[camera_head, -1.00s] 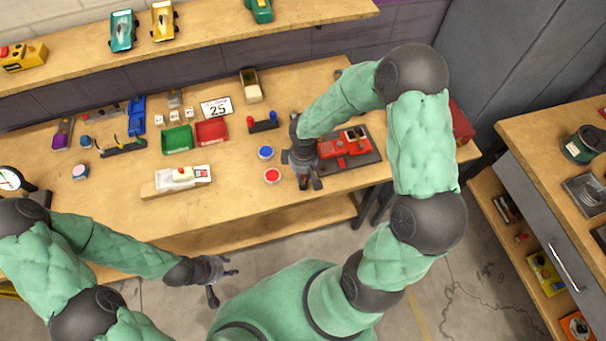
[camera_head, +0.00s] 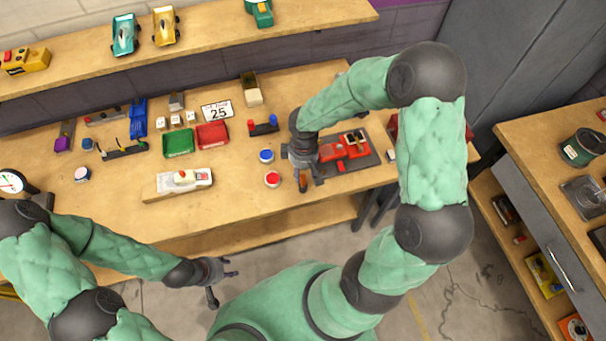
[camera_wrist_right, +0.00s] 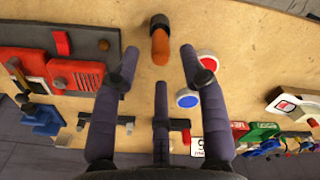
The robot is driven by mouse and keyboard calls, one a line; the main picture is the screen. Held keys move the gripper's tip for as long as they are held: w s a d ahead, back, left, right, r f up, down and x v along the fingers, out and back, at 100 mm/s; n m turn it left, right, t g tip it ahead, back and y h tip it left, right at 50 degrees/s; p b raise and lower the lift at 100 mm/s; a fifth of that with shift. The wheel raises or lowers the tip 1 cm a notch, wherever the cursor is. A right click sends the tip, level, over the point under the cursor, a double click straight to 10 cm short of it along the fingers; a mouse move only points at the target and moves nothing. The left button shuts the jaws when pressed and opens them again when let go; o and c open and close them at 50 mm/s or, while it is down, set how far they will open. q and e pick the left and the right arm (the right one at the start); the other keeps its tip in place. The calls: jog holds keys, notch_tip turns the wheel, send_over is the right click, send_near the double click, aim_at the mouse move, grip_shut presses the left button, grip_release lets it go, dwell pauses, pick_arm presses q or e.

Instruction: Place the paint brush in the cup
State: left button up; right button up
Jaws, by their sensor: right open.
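A short orange-brown handle with a black end, likely the paint brush (camera_head: 304,184), lies near the table's front edge. It also shows in the right wrist view (camera_wrist_right: 160,47), just ahead of the fingertips. My right gripper (camera_head: 305,178) is over it with fingers spread, empty; the wrist view (camera_wrist_right: 160,65) shows the fingers on either side of the handle's line, apart from it. I cannot tell for sure which thing is the cup; a dark green round container (camera_head: 578,150) stands on the right-hand bench. My left gripper (camera_head: 222,279) is open and empty in front of the table.
Blue (camera_head: 266,156) and red (camera_head: 272,179) paint pots stand left of my right gripper.

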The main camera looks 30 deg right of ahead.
notch_tip(320, 180, up, 7)
jog(key=p, duration=0.1)
jog(key=s+a+f+m+y, duration=0.2)
jog(key=s+a+f+m, duration=0.2)
jog(key=a+f, duration=0.3)
jog(key=s+a+f+m+y, duration=0.1)
jog(key=s+a+f+m, duration=0.2)
jog(key=s+a+f, duration=0.4)
notch_tip(320, 180, down, 8)
jog(key=shift+s+a+r+m+y, duration=0.1)
jog(key=shift+s+a+m+y, duration=0.05)
jog(key=shift+a+m+y, duration=0.25)
